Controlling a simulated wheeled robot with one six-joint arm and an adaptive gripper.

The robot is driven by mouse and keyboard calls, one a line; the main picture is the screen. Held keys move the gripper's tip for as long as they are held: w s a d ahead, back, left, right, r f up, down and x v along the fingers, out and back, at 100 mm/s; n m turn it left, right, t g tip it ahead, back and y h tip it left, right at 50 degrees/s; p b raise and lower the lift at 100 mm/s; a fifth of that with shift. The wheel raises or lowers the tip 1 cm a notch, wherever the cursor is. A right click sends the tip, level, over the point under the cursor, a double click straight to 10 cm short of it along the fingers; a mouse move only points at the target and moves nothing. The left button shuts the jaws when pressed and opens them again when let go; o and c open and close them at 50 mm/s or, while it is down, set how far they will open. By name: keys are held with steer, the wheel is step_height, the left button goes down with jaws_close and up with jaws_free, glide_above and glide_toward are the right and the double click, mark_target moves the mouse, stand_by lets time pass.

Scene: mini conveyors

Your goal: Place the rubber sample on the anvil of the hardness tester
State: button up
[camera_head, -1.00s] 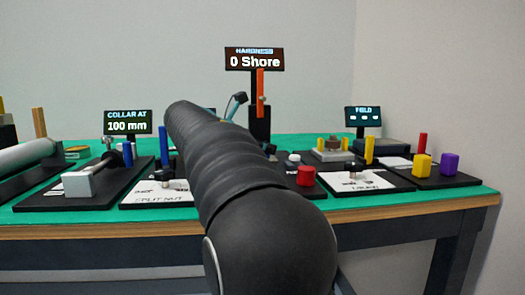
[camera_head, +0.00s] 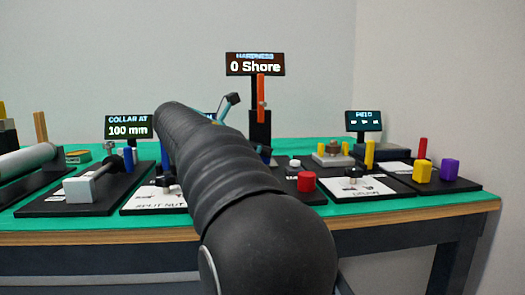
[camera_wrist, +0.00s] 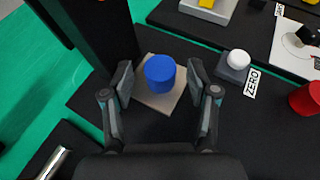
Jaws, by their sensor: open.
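A blue cylinder (camera_wrist: 160,74), which looks like the rubber sample, stands upright on a beige square plate (camera_wrist: 152,102) in the wrist view. I cannot tell whether this plate is the anvil. My gripper (camera_wrist: 159,84) is open, with one finger on each side of the cylinder and a gap visible at both sides. The hardness tester's black column (camera_wrist: 92,35) rises just left of the plate. In the head view the tester (camera_head: 260,128) has an orange part and a display (camera_head: 255,65) reading 0 Shore. My arm hides the gripper and the blue cylinder there.
A white button (camera_wrist: 238,59) by a ZERO label and a red cylinder (camera_wrist: 308,98) lie to the right. The red cylinder also shows in the head view (camera_head: 306,182). A split-nut board (camera_head: 158,199) and a collar station (camera_head: 92,189) stand left; yellow (camera_head: 423,173) and purple (camera_head: 449,169) blocks stand right.

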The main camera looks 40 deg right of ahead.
steer(key=p+v, duration=0.1)
steer(key=v, duration=0.8)
steer(key=shift+a+p, duration=0.25)
steer(key=shift+p, duration=0.05)
stand_by(0.6)
